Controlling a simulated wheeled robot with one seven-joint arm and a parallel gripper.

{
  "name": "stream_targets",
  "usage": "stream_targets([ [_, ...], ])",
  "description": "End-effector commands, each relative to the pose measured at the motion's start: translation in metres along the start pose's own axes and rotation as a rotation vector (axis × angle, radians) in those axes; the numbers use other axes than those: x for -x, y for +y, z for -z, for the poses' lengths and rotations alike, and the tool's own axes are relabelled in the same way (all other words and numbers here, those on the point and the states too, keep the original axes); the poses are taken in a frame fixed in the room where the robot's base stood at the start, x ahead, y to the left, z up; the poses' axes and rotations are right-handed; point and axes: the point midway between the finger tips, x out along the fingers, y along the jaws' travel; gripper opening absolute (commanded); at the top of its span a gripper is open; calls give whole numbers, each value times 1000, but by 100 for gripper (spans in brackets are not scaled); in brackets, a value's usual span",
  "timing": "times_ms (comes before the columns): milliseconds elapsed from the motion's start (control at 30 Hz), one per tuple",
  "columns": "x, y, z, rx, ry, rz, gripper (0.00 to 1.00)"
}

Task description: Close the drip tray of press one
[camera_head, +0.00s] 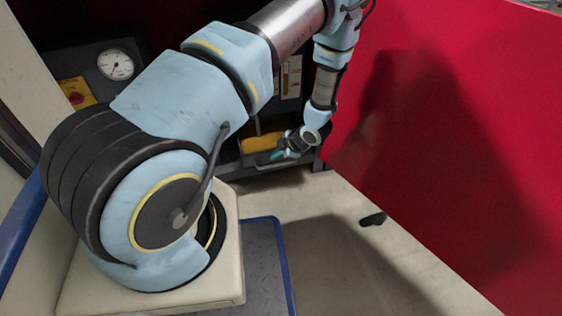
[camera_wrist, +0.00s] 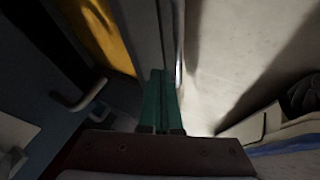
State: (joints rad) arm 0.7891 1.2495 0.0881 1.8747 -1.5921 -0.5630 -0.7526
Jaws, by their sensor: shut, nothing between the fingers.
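In the head view my arm reaches to the low dark front of a machine at the back. My gripper (camera_head: 277,155) has green fingers and is at a dark tray-like part (camera_head: 256,160), just below a yellow piece (camera_head: 262,142). Which part is the drip tray is not clear. In the wrist view the green fingers (camera_wrist: 158,92) are together and empty. Their tips are at a long grey metal edge (camera_wrist: 150,35); I cannot tell whether they touch it. The yellow piece (camera_wrist: 100,35) and a grey bar handle (camera_wrist: 80,96) are left of the fingers.
A red panel (camera_head: 460,130) stands close on the right of my arm. A round gauge (camera_head: 115,64) and a red knob on yellow (camera_head: 77,92) are at the upper left. Pale floor (camera_head: 330,225) lies open in front, with a small black object (camera_head: 373,219) on it.

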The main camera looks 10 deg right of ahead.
Motion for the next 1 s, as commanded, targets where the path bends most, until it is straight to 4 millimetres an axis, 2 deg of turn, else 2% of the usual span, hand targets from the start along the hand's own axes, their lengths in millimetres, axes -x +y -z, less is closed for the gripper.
stream_targets([
  [200,-6,12,0,1,-1,1,0],
  [567,-7,14,0,0,-1,1,0],
  [667,-12,27,1,4,0,1,0],
  [900,-43,82,2,7,0,2,0],
  [1000,-50,94,1,3,0,1,0],
])
